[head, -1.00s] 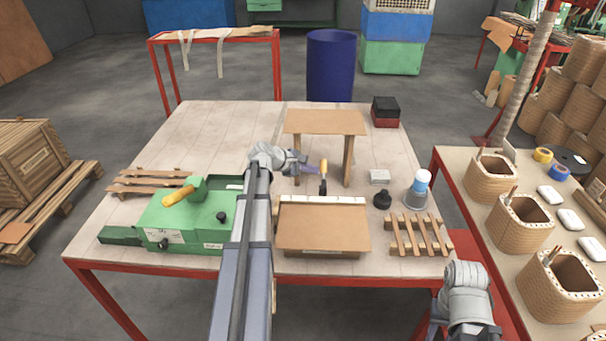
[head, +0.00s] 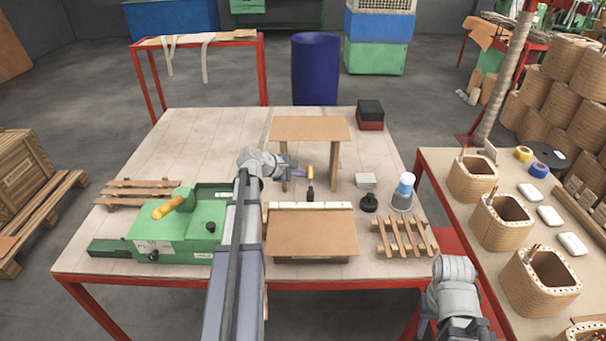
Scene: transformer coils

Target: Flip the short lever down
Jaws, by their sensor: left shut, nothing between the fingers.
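The short lever (head: 310,173) has a yellow-orange grip on a black stem. It stands upright at the back edge of a brown box (head: 311,233) with a pale strip along its top. My left gripper (head: 300,173) is shut and empty, with its tips at the left side of the lever's grip. I cannot tell whether they touch it. My left arm comes up from the bottom and hides part of the table left of the box. My right arm shows at the bottom right; its gripper's fingers cannot be made out.
A green machine (head: 170,242) with a yellow-orange handle is left of my left arm. A small brown stand (head: 309,130) is behind the lever. The table's back left is clear.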

